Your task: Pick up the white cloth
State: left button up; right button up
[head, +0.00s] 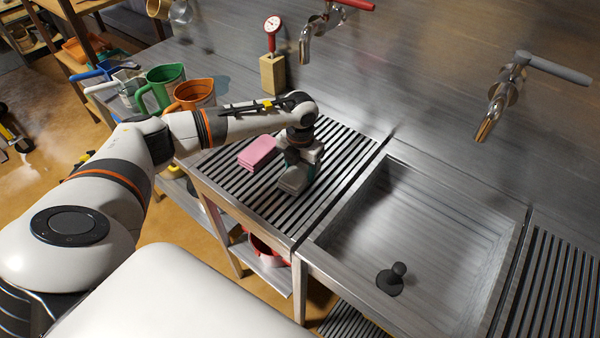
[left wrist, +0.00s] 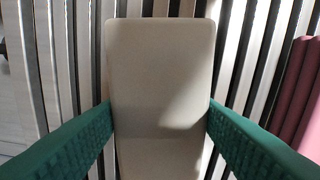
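The white cloth (head: 293,181) is a pale, folded block on the slatted drainboard left of the sink. In the left wrist view the cloth (left wrist: 160,70) fills the middle, its long side running away from me. My left gripper (head: 299,163) points down over it. Its green fingers (left wrist: 159,112) press against both long edges of the cloth with no gap showing. The gripper covers part of the cloth in the head view. I cannot tell whether the cloth is lifted off the slats. My right gripper is not in view.
A pink cloth (head: 258,151) lies just left of the gripper. Orange (head: 194,94) and green (head: 164,86) jugs stand behind my left arm. A wooden block with a red gauge (head: 272,72) stands at the wall. The sink (head: 430,225) holds a black plug (head: 391,280).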

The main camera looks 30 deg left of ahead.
pick_arm(q)
jog(key=shift+c, duration=0.7)
notch_tip(320, 180, up, 10)
jog(key=b, duration=0.2)
jog(key=o, duration=0.4)
jog(key=shift+c, duration=1.4)
notch_tip(320, 180, up, 6)
jog(key=p, duration=0.4)
send_over(300, 169)
